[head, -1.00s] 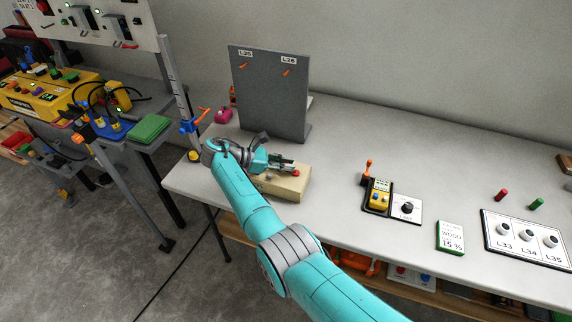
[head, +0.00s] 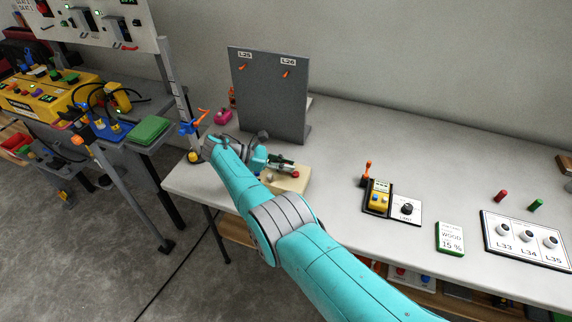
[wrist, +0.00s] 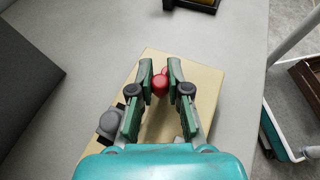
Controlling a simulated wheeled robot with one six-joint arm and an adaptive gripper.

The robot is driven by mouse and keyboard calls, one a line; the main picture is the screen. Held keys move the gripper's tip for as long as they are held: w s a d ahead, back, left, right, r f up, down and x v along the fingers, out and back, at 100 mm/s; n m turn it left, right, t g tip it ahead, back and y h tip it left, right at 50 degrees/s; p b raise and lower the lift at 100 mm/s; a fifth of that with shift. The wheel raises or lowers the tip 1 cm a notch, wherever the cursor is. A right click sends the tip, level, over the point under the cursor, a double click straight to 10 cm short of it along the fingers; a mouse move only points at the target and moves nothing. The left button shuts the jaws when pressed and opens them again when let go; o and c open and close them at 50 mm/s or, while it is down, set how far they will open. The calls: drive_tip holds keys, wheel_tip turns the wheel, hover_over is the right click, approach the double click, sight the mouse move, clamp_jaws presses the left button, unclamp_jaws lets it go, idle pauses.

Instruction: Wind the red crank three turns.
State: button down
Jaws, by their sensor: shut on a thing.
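The red crank knob (wrist: 159,84) sits between my fingertips in the wrist view, over a beige box. My gripper (wrist: 160,78) is shut on this knob, with a green-padded finger on each side. In the head view the red knob (head: 296,174) shows at the tip of my gripper (head: 285,165). The beige box (head: 290,184) stands near the bench's left end, partly hidden by my arm. The crank's arm and shaft are mostly hidden, so its angle cannot be told.
A grey upright panel (head: 270,95) stands behind the box. A grey knob (wrist: 112,122) is beside my left finger. A yellow-and-black control box (head: 379,195) with an orange lever stands to the right. The bench between is clear.

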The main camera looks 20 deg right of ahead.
drive_tip(key=shift+s+f, duration=0.1)
drive_tip(key=shift+f, duration=0.05)
drive_tip(key=c, duration=1.1)
unclamp_jaws()
drive_tip(key=shift+s+a+n+t, duration=0.1)
drive_tip(key=shift+s+n+t, duration=0.05)
drive_tip(key=shift+n+t, duration=0.65)
